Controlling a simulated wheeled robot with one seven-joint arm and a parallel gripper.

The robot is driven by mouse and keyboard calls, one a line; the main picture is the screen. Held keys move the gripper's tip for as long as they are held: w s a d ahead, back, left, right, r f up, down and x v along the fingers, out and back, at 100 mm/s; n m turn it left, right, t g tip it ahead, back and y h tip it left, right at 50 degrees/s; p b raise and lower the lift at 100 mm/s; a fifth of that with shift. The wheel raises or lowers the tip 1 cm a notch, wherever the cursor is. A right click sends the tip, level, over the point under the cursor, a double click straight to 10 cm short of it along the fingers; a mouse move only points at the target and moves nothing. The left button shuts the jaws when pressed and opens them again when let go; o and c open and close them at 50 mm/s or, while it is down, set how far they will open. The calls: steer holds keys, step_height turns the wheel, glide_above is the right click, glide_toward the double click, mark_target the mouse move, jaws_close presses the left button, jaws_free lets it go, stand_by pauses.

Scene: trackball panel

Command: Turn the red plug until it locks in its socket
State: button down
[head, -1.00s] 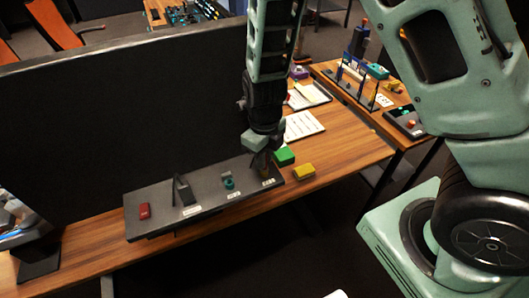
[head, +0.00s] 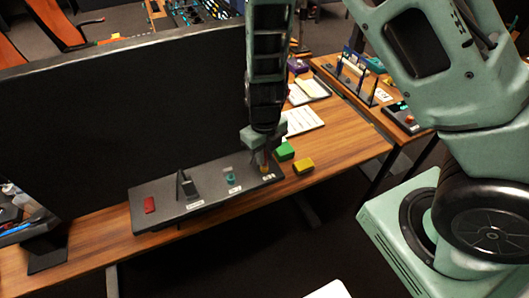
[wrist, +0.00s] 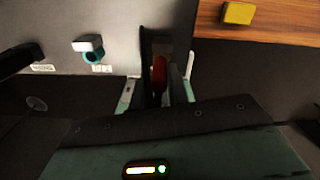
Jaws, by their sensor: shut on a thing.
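My gripper (head: 264,152) reaches down over the right end of the dark grey panel (head: 160,219). In the wrist view, my gripper (wrist: 163,82) has its fingers closed around the red plug (wrist: 159,70), which shows as a narrow red strip between them. The plug stands at the panel's right end. The socket is hidden below the fingers and plug. I cannot tell how far the plug is turned.
A black screen (head: 120,120) stands behind.

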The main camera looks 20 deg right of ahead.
steer(key=shift+w+d+r, duration=0.1)
steer(key=shift+w+d, duration=0.15)
steer(key=shift+w, duration=0.05)
steer(key=c, duration=1.3)
jaws_free()
steer(key=shift+w, duration=0.1)
steer(key=shift+w+r, duration=0.1)
steer(key=shift+r, duration=0.45)
step_height(320, 180, up, 16)
steer(key=p, duration=0.2)
steer(key=s+a+m+b, duration=0.2)
steer(key=s+m, duration=0.4)
steer(key=m, duration=0.4)
steer(key=s+a+m+b, duration=0.2)
steer(key=s+m, duration=0.5)
steer(key=m, duration=0.3)
steer(key=s+a+m+b, duration=0.2)
steer(key=s+m, duration=0.5)
steer(key=m, duration=0.4)
steer(key=shift+s+a+f+y, duration=0.2)
steer(key=shift+a+f+y, duration=0.1)
steer(key=shift+f, duration=0.05)
